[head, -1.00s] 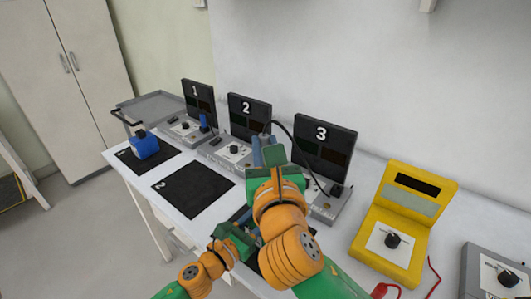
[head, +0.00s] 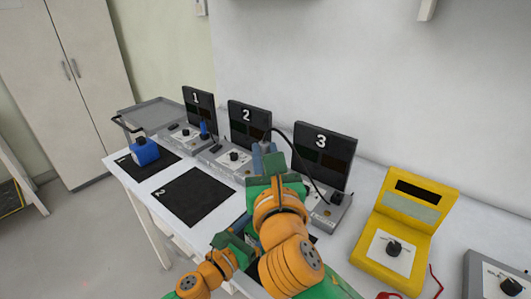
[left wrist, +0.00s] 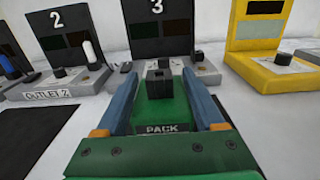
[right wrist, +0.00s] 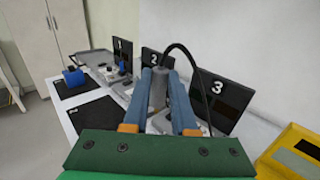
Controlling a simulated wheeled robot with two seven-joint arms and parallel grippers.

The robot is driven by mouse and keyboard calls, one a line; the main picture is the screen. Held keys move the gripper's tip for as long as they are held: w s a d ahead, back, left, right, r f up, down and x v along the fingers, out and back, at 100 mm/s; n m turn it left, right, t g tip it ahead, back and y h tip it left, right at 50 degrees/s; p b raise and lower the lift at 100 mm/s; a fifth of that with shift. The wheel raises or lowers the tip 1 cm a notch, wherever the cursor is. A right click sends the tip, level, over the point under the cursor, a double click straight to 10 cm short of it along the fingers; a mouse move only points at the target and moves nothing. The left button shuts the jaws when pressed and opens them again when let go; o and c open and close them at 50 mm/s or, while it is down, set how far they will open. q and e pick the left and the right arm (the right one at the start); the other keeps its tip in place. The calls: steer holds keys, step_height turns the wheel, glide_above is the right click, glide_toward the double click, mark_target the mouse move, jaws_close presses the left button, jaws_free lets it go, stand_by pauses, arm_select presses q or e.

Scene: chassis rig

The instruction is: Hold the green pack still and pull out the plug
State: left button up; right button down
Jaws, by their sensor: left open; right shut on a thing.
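The green pack (left wrist: 165,112), marked PACK, stands between the two fingers of my left gripper (left wrist: 160,78) in the left wrist view. These fingers are open, one on each side of it. A black socket (left wrist: 159,82) sits on top of the pack, with no plug visible in it. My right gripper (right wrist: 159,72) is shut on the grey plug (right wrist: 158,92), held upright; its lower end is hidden. A black cable (right wrist: 205,75) arches from the plug towards station 3. In the head view my right gripper (head: 264,150) hides most of the pack.
Numbered panels 1 (head: 199,104), 2 (head: 250,122) and 3 (head: 325,152) stand along the back of the table. A blue pack (head: 145,153) is on mat 1. Mat 2 (head: 193,198) is bare. A yellow tester (head: 398,235) stands at the right, with a red lead.

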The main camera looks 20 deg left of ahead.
arm_select(q)
steer(key=v, duration=1.1)
steer(key=shift+s+a+r, duration=0.1)
steer(key=shift+s, duration=0.3)
